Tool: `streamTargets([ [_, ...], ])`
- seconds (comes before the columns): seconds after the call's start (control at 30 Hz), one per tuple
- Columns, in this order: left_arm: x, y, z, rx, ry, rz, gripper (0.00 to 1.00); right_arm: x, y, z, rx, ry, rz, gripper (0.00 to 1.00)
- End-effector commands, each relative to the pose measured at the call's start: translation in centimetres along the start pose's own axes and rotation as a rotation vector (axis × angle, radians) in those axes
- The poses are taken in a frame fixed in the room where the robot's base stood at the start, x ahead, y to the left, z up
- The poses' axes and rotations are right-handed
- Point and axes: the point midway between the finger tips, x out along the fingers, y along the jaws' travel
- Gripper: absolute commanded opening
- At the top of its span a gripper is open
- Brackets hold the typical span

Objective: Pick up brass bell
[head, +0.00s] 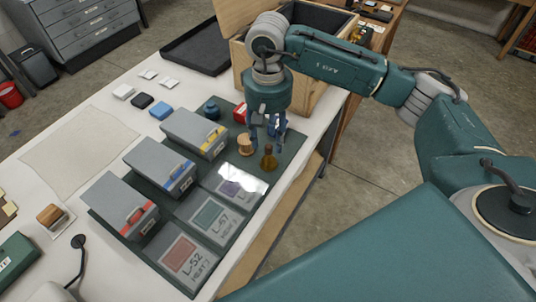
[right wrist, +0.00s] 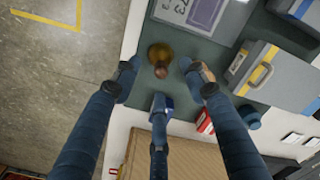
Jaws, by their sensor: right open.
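The brass bell (head: 268,160) stands upright with its handle up on the dark green mat, near the table's right edge. It also shows from above in the right wrist view (right wrist: 160,54). My right gripper (head: 268,138) is open and points down just above and behind the bell. My left gripper is not in view.
A wooden spool (head: 245,145) stands close left of the bell. A red box (head: 240,113) and dark blue jar (head: 211,109) are behind. Grey bins (head: 195,130) and printed cards (head: 185,256) occupy the mat (head: 219,240). A wooden crate (head: 305,98) stands at the back.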

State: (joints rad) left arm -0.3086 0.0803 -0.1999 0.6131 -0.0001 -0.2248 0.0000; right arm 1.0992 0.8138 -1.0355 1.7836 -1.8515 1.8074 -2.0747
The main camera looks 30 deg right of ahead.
Motion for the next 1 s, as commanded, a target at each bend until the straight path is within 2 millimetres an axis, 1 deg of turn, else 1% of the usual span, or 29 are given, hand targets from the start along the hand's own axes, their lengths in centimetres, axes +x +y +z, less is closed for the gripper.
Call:
streamTargets([
  [0.03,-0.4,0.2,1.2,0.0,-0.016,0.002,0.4,0.5,0.0,0.1,0.0,-0.003,0.001,0.43],
  [0.07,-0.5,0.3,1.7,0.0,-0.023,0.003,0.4,0.8,0.0,0.1,-0.001,-0.002,0.0,0.43],
  [0.1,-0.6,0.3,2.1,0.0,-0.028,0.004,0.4,1.1,0.0,0.0,-0.001,-0.001,-0.001,0.43],
  [0.17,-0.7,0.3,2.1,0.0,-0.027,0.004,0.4,1.4,0.0,0.0,-0.001,-0.001,0.0,0.43],
  [0.27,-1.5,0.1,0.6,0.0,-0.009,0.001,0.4,2.2,0.1,0.0,0.001,-0.004,0.0,0.43],
  [0.4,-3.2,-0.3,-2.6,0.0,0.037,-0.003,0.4,4.2,0.5,-0.2,0.001,-0.006,0.0,0.43],
  [0.5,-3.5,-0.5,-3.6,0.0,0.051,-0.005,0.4,5.7,0.4,-0.3,0.0,-0.003,-0.002,0.43],
  [0.63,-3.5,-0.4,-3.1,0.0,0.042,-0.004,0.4,6.5,0.4,-0.4,-0.001,0.001,-0.003,0.43],
  [0.83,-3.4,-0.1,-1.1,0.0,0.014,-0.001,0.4,6.7,0.4,-0.4,-0.001,0.002,-0.003,0.43],
  [0.9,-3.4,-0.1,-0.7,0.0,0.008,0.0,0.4,6.7,0.4,-0.4,-0.001,0.002,-0.003,0.29],
  [0.97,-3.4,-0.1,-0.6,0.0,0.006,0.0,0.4,6.6,0.4,-0.4,-0.001,0.002,-0.003,0.17],
  [1.0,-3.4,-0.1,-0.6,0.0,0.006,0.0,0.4,6.6,0.4,-0.4,-0.001,0.002,-0.003,0.09],
])
